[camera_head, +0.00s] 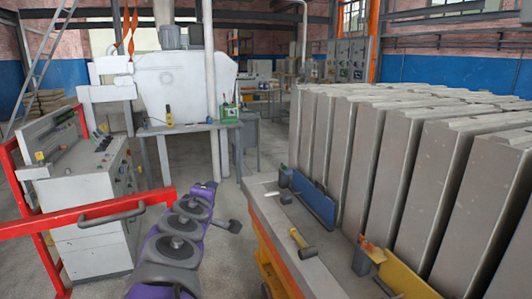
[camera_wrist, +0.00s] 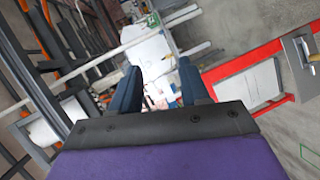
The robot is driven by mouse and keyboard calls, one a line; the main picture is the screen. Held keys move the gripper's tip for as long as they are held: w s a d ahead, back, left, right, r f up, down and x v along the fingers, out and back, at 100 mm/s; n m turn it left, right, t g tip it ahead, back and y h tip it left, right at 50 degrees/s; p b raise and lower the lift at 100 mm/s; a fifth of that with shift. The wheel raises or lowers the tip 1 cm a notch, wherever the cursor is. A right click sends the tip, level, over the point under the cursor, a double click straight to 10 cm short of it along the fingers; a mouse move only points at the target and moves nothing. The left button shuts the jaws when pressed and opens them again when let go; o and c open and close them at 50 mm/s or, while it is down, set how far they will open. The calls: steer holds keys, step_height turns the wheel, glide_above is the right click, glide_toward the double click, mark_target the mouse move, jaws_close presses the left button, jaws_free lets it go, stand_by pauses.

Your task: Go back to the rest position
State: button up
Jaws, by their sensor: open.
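My gripper (camera_wrist: 159,84) shows in the wrist view with its two dark blue fingers spread wide apart. Nothing is held between them; the tilted, distant workshop shows through the gap. In the head view my purple and black arm reaches forward from the bottom, left of the orange cart (camera_head: 268,262). The fingers cannot be made out clearly there.
A red rail (camera_head: 70,219) and a grey control desk (camera_head: 92,190) stand left of my arm. The cart top carries a hammer (camera_head: 302,243) and a blue part (camera_head: 314,203). Tall grey panels (camera_head: 400,150) fill the right. A table (camera_head: 190,128) stands ahead beyond open floor.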

steer(key=s+d+m+g+h+p, duration=0.1)
steer(key=s+d+m+g+h, duration=0.15)
steer(key=d, duration=0.65)
steer(key=s+d+m+g+h, duration=0.2)
steer(key=d+m, duration=0.2)
steer(key=d, duration=0.6)
steer(key=s+d+m+g+h+p, duration=0.1)
steer(key=s+d+m+g+h, duration=0.15)
steer(key=d, duration=0.65)
steer(key=s+d+f+m+g+y, duration=0.1)
steer(key=s+d+f+m+g, duration=0.3)
steer(key=s+d, duration=0.4)
steer(key=s+a+f+m+g+y+b, duration=0.1)
steer(key=s+f, duration=0.4)
steer(key=s, duration=0.5)
steer(key=s+a+f+g+y+b, duration=0.1)
steer(key=s+a+f+g+y, duration=0.2)
steer(key=s, duration=0.7)
steer(key=s+a+f+m+g+y+b, duration=0.1)
steer(key=s+a+f+g+y, duration=0.1)
steer(key=s+f, duration=0.6)
steer(key=s, duration=0.3)
steer(key=shift+a+m, duration=0.2)
steer(key=shift+m, duration=0.1)
steer(key=shift+s, duration=0.1)
